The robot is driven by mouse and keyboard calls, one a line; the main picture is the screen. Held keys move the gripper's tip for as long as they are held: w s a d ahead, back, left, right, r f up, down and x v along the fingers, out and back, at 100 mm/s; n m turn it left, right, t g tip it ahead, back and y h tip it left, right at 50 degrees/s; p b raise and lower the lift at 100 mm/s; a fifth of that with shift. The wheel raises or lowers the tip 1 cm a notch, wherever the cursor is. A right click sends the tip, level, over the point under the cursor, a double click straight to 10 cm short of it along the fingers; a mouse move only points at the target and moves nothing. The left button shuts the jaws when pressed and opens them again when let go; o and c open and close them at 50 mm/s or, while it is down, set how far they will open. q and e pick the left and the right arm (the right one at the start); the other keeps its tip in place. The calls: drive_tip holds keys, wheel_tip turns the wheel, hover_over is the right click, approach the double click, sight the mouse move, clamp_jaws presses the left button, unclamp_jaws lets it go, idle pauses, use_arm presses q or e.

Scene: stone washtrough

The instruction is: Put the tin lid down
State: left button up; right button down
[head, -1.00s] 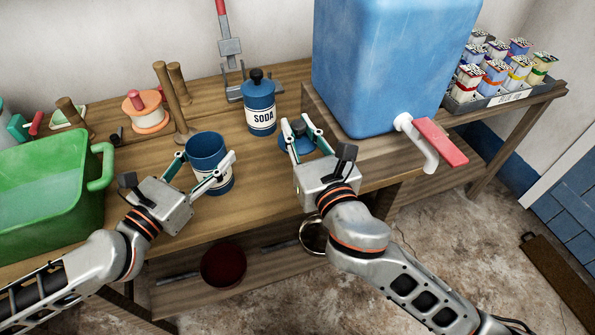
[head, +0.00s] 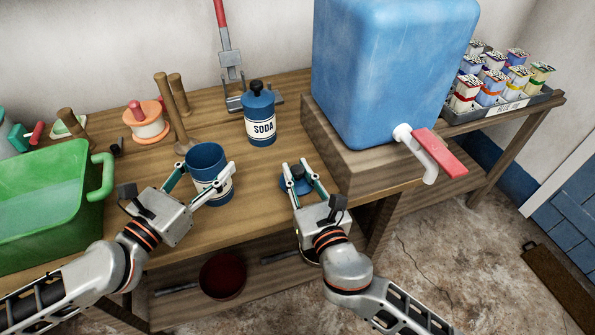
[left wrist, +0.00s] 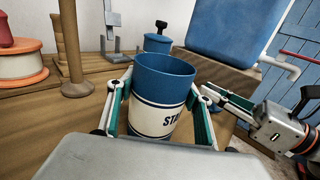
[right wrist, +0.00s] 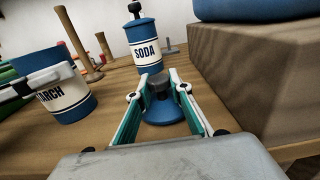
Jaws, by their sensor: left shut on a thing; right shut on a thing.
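The tin lid (head: 295,184) is blue with a dark knob. My right gripper (head: 302,170) is shut on its knob, at the front of the wooden table, left of the raised block. In the right wrist view the lid (right wrist: 163,112) sits level between the fingers, at or just above the tabletop; I cannot tell which. My left gripper (head: 205,178) is shut around the open blue and white starch tin (head: 210,160), which stands upright on the table.
A closed soda tin (head: 260,115) stands behind the lid. The large blue water tank (head: 385,70) with a red-handled tap (head: 438,152) rests on the block (head: 350,150) at right. A green basin (head: 45,205) is at left. Bare tabletop lies between the two grippers.

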drive_tip(key=shift+f, duration=0.15)
drive_tip(key=c, duration=1.8)
unclamp_jaws()
